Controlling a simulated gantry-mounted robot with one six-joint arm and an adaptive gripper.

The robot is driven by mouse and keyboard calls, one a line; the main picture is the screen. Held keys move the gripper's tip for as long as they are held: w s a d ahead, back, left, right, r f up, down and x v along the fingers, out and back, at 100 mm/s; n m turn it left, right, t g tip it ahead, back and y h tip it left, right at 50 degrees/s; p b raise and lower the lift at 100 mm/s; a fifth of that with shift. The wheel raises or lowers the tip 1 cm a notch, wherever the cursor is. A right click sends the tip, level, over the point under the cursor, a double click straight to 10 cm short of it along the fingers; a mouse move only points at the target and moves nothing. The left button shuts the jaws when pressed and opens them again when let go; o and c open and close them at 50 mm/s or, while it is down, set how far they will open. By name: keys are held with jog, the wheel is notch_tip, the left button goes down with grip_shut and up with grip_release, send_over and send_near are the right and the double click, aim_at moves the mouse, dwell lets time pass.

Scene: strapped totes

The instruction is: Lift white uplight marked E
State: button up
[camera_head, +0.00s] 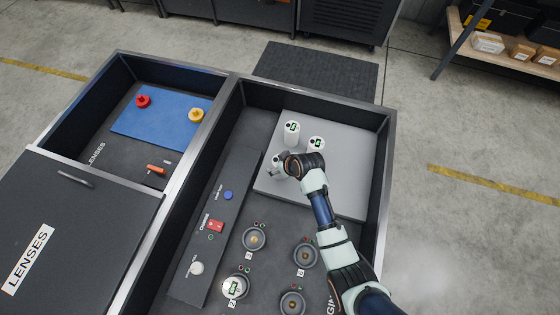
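Several white cylindrical uplights with small dark-and-green displays are in view. One uplight (292,132) and another uplight (315,144) stand upright on the grey pad (348,178). A third uplight (277,159) is at the pad's left side, partly hidden by my gripper (278,171). My gripper is right at this third uplight; whether its fingers are closed on it cannot be told. A fourth uplight (235,286) sits in a round socket at the lower left of the right-hand bay. The letters on the uplights are too small to read.
Round dark sockets, such as one socket (254,239), lie below the pad. The left bay holds a blue mat (160,117) with red and yellow knobs. Raised tote walls (383,170) surround the bay.

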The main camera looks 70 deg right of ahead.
grip_shut()
notch_tip(320, 180, up, 20)
jog(key=p, duration=0.8)
jog(key=shift+p, duration=0.35)
